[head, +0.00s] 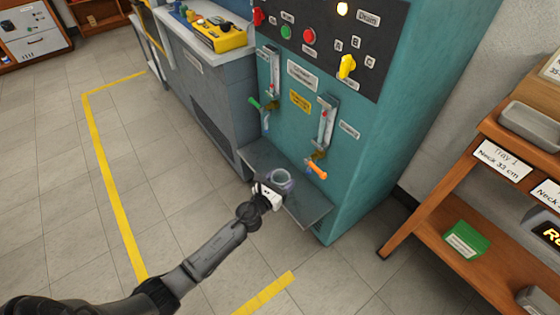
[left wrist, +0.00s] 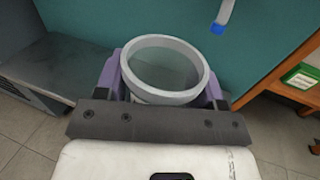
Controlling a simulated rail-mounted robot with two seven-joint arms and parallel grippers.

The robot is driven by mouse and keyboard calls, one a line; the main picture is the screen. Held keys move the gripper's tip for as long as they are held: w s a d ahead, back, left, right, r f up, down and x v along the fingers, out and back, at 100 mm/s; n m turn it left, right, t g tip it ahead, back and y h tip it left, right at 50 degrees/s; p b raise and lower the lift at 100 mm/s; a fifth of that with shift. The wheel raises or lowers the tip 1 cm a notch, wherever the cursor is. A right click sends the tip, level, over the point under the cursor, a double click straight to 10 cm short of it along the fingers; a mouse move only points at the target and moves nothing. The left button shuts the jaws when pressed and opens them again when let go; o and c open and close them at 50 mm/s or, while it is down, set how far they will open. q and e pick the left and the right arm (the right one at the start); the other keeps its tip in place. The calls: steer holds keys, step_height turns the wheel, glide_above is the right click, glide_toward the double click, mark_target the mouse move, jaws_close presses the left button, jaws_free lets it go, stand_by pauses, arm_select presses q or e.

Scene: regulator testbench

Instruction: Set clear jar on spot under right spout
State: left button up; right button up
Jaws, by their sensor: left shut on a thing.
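The clear jar (head: 280,179) is a round, open-topped vessel with a pale rim. My left gripper (head: 269,190) is shut on it and holds it upright at the teal machine's lower shelf (head: 306,208). In the left wrist view the jar (left wrist: 165,70) sits between the purple fingers of my gripper (left wrist: 170,85). The right spout (head: 317,158), with an orange handle (head: 317,170), is behind and to the right of the jar. A blue-tipped tube (left wrist: 220,20) hangs beyond the jar in the wrist view. I cannot tell if the jar touches the shelf. The spot is not visible.
The left spout has a green handle (head: 255,104). A control panel (head: 330,35) with buttons and a yellow knob is above. A wooden shelf unit (head: 440,190) with trays and a green box (head: 466,240) stands at right. The floor in front is clear.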

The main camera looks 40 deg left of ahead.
arm_select(q)
steer(key=shift+s+d+f+b, duration=0.25)
steer(key=shift+d+f+b, duration=0.3)
steer(key=shift+d, duration=0.4)
steer(key=shift+s+d+f+b, duration=0.2)
steer(key=shift+d+f+b, duration=0.15)
steer(key=shift+d+f, duration=0.5)
steer(key=shift+w+d+b, duration=0.2)
steer(key=shift+w, duration=0.5)
steer(key=shift+w+d+b, duration=0.2)
steer(key=shift+w+d, duration=0.05)
steer(key=shift+w, duration=0.4)
steer(key=shift+w+d+b, duration=0.2)
steer(key=shift+w, duration=0.5)
steer(key=shift+w+d+f+b, duration=0.2)
steer(key=shift+w+b, duration=0.1)
steer(key=shift+w, duration=0.2)
steer(key=shift+w+d+f+b, duration=0.15)
steer(key=shift+w+b, duration=0.1)
steer(key=shift+w, duration=0.6)
steer(key=shift+f+b, duration=0.4)
steer(key=shift+b, duration=0.15)
steer(key=o, duration=1)
